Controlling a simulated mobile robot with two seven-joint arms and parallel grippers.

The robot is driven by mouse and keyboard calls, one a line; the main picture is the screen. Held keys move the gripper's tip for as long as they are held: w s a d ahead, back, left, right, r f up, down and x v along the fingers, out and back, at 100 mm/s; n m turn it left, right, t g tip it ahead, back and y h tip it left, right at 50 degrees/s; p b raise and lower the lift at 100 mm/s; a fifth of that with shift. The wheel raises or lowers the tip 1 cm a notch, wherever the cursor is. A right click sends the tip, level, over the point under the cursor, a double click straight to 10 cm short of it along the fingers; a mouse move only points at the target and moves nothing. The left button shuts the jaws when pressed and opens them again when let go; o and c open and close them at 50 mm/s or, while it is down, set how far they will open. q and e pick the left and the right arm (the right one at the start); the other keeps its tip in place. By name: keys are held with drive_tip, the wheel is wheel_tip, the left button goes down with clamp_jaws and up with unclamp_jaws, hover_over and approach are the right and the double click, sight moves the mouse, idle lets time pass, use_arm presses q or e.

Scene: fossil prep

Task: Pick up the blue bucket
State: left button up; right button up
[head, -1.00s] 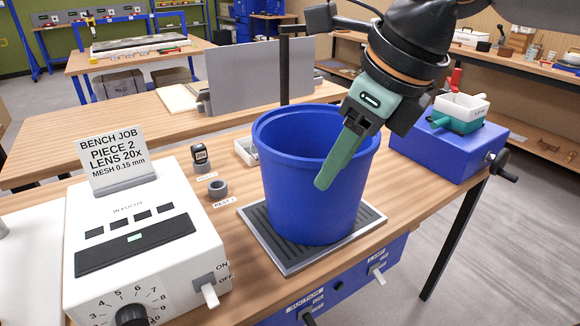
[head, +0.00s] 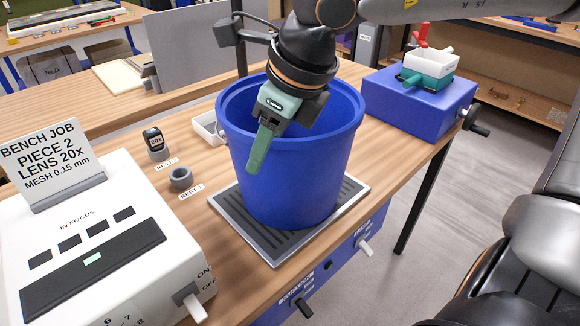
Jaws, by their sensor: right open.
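The blue bucket (head: 305,180) stands upright on a grey grated tray (head: 245,229) on the wooden bench. My right gripper (head: 262,148) comes down over the bucket from above. One green finger shows in front of the bucket's near wall, below the rim. The other finger is hidden, so I cannot tell whether it is inside the bucket. The jaws are open and the bucket rests on the tray. My left gripper is not in view.
A white control box (head: 100,250) with a sign (head: 48,165) stands at the left. A small lens (head: 156,144) and a grey ring (head: 181,178) sit beside the bucket. A blue box (head: 420,105) with a crank stands at the right. A grey panel (head: 190,45) stands behind.

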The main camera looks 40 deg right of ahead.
sight(261, 185)
drive_tip(key=x, duration=0.4)
drive_tip(key=shift+w+d+f, duration=0.15)
drive_tip(key=shift+d+f, duration=0.05)
drive_tip(key=shift+f, duration=0.2)
clamp_jaws()
idle(1.0)
